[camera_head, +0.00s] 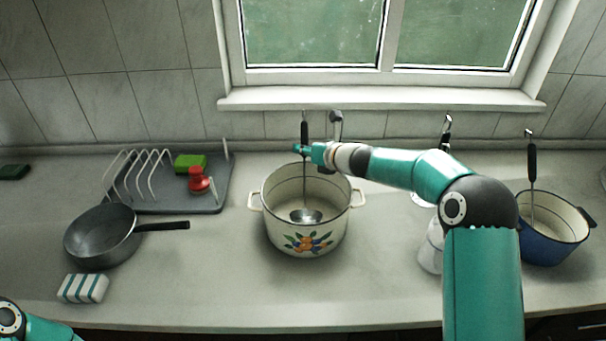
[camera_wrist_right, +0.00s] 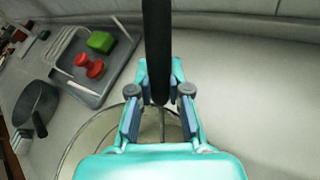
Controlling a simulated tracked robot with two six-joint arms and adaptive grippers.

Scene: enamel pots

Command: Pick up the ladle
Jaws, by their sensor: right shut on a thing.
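The ladle (camera_head: 304,133) stands upright in the white enamel pot (camera_head: 306,240) with the fruit picture, its black handle up and its steel bowl (camera_head: 305,216) inside the pot. My right gripper (camera_head: 303,151) is shut on the ladle's handle, above the pot's rim. In the right wrist view the black handle (camera_wrist_right: 156,50) runs between the two fingers of the right gripper (camera_wrist_right: 159,98), with the pot's rim (camera_wrist_right: 85,133) below. I cannot tell whether the ladle's bowl touches the pot's bottom. Of my left arm only a part shows at the lower left corner; its gripper is out of view.
A blue pot (camera_head: 548,248) with another utensil (camera_head: 532,165) stands at right.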

